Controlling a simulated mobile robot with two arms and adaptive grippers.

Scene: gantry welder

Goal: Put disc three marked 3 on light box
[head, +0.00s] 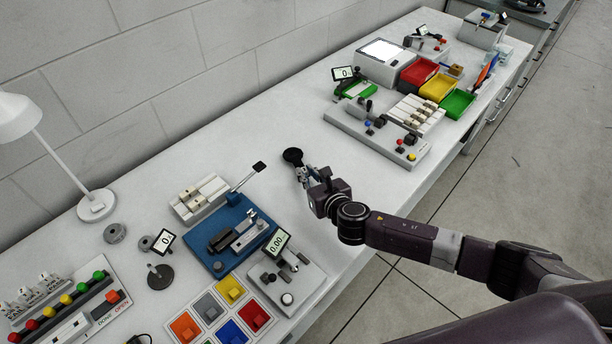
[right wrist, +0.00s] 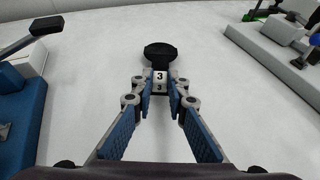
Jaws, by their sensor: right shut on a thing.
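Disc three is a black disc (head: 292,155) with a white tab marked 3. In the right wrist view the disc (right wrist: 161,53) is straight ahead, its tab (right wrist: 159,76) between my fingertips. My right gripper (head: 301,171) is shut on this tab and holds the disc over the bare middle of the bench; the height is hard to tell. The light box is likely the white box with a bright lit top (head: 384,49) at the back of the bench, well beyond the gripper. My left gripper is not in view.
A grey fixture board (head: 345,121), a green-based display (head: 355,91), and red (head: 418,71), yellow (head: 439,86) and green bins (head: 457,103) stand near the light box. A blue fixture (head: 232,235) and a lamp (head: 97,204) are at left. The middle bench is clear.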

